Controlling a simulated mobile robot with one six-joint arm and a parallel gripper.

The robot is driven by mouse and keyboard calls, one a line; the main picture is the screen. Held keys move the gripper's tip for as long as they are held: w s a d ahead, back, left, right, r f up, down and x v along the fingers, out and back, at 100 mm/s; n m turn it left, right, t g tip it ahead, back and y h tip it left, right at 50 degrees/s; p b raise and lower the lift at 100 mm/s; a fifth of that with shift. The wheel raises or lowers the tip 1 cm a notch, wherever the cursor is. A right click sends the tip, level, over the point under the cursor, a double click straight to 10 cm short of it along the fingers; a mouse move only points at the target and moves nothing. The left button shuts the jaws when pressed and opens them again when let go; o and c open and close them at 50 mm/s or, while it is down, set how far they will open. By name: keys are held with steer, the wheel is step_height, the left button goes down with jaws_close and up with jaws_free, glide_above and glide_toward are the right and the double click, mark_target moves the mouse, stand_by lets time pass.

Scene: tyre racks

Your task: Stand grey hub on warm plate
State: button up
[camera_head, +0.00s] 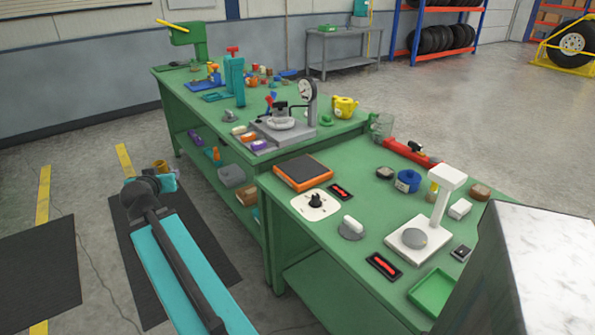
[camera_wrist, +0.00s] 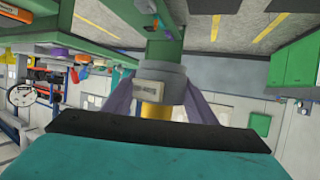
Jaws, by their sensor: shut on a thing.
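The grey hub (camera_wrist: 172,75), a round grey piece with a pale label and a yellow-brass part, sits between the two purple-grey fingers of my gripper (camera_head: 161,180). My gripper is shut on it. In the head view my gripper hangs over the floor, left of the green benches, and mostly a small brassy end shows there. The warm plate (camera_head: 303,172), a flat orange box with a dark top, lies on the nearer bench, well to the right of my gripper. Its top looks bare.
The nearer green bench (camera_head: 375,180) also bears a white plate with a black knob (camera_head: 316,204), red tools in dark trays (camera_head: 383,265), a white stand (camera_head: 440,210) and a green tray (camera_head: 434,291). The farther bench holds a gauge (camera_head: 306,90) and many small parts.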

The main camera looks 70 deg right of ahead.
steer(key=s+d+f+m+g+b, duration=0.1)
steer(key=s+d+m+g, duration=0.2)
steer(key=s+d, duration=0.3)
steer(key=s+d+f+m+g+h+b, duration=0.1)
steer(key=s+d+m+g, duration=0.3)
steer(key=s, duration=1.3)
steer(key=s+d+m+g+b, duration=0.1)
steer(key=s+d+m+g, duration=0.2)
steer(key=s+d, duration=0.7)
steer(key=shift+s+d+f+g+h+b, duration=0.2)
steer(key=shift+s+f+g+h+b, duration=0.15)
steer(key=shift+s+g, duration=0.5)
steer(key=p, duration=0.2)
glide_above(303, 167)
steer(key=shift+d+f, duration=0.1)
steer(key=shift+f, duration=0.7)
steer(key=shift+s+f, duration=0.1)
steer(key=shift+f, duration=1.7)
steer(key=shift+f+b, duration=0.15)
steer(key=shift+b, duration=0.15)
